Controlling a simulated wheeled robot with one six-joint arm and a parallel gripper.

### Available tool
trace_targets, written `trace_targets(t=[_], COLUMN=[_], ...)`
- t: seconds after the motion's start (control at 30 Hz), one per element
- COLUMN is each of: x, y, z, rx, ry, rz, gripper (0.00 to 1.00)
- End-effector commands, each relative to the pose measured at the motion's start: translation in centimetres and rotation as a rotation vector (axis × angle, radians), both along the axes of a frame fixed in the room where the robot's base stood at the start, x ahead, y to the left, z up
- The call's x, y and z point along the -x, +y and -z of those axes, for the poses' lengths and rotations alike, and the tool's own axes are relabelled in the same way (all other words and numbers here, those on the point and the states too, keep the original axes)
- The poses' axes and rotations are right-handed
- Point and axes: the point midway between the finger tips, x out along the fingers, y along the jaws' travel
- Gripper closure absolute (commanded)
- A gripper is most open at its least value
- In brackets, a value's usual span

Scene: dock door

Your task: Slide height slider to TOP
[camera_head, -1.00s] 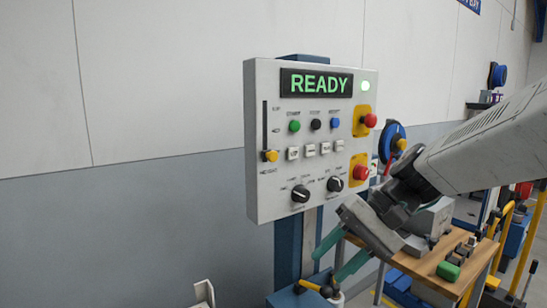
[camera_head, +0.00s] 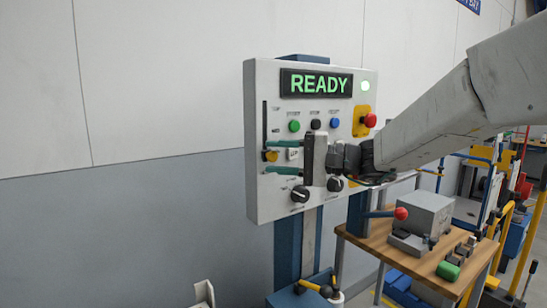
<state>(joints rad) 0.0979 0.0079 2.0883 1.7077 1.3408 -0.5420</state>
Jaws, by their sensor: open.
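The control panel (camera_head: 258,200) stands upright with a lit READY display (camera_head: 316,83). The height slider is a dark vertical slot (camera_head: 265,115) at the panel's left edge. Its yellow knob (camera_head: 271,156) sits at the low end of the slot. My gripper (camera_head: 270,157) is open in front of the panel. Its two green fingers point left, one above and one below the knob. The picture does not show whether they touch the knob. My gripper's body hides the middle of the panel, including several white buttons.
Green (camera_head: 294,126), black (camera_head: 316,125) and blue (camera_head: 335,123) buttons are above my gripper. A dark rotary dial (camera_head: 300,194) is just below it. A red emergency button (camera_head: 370,121) is at the right. A wooden table (camera_head: 378,247) stands lower right.

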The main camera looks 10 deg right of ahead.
Motion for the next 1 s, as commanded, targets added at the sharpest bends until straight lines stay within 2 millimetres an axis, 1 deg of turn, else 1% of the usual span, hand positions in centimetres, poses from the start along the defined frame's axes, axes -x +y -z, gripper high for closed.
trace_targets(t=[0.03, 0.13, 0.4, 0.43, 0.47, 0.5, 0.57, 0.6, 0.73, 0.77, 0.87, 1.0], x=[-0.1, -0.4, -0.5, -0.5, -0.5, -0.5, -0.5, -0.5, -0.5, -0.5, -0.5, -0.5], y=[0.6, 1.2, 1.4, 1.4, 1.3, 1.3, 1.3, 1.3, 1.3, 1.3, 1.3, 1.3], z=[0.0, 0.0, 0.0, 0.0, 0.0, 0.0, 0.0, 0.0, -0.2, -0.5, -2.4, -6.1], rx=[-0.001, 0.0, 0.001, 0.001, 0.001, 0.001, 0.001, 0.001, 0.0, 0.0, 0.0, 0.0], ry=[0.0, 0.0, 0.0, 0.0, 0.0, 0.0, 0.001, 0.001, 0.0, -0.001, -0.004, -0.006], rz=[-0.003, -0.002, 0.0, 0.0, 0.0, 0.0, 0.0, 0.0, 0.0, 0.0, -0.001, -0.001], gripper=[0.58, 0.58, 0.58, 0.61, 0.7, 0.81, 0.97, 1.0, 1.0, 1.0, 1.0, 1.0])
